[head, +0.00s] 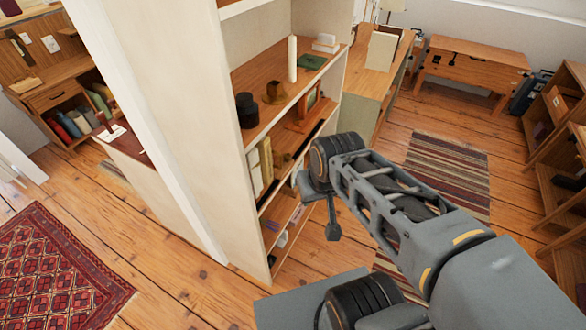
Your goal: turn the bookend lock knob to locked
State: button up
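No lock knob can be made out for certain. A cream bookcase (178,130) stands in the middle of the head view. Cream and yellowish books (264,162) stand on the shelf below. My gripper (333,232) appears as a small dark end hanging below my arm's wrist, in front of the bookcase's right side. It looks apart from the shelf items. Its fingers are too small to judge.
The upper shelf also holds a dark round container (247,110), a white upright piece (292,58) and a green item (311,62). A striped rug (447,172) lies on open floor at right. Wooden shelving (556,110) stands far right; a red rug (55,265) lies left.

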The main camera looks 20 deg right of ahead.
aim_at(287, 156)
jog(key=z, duration=0.95)
jog(key=i, duration=0.6)
jog(key=u, duration=1.65)
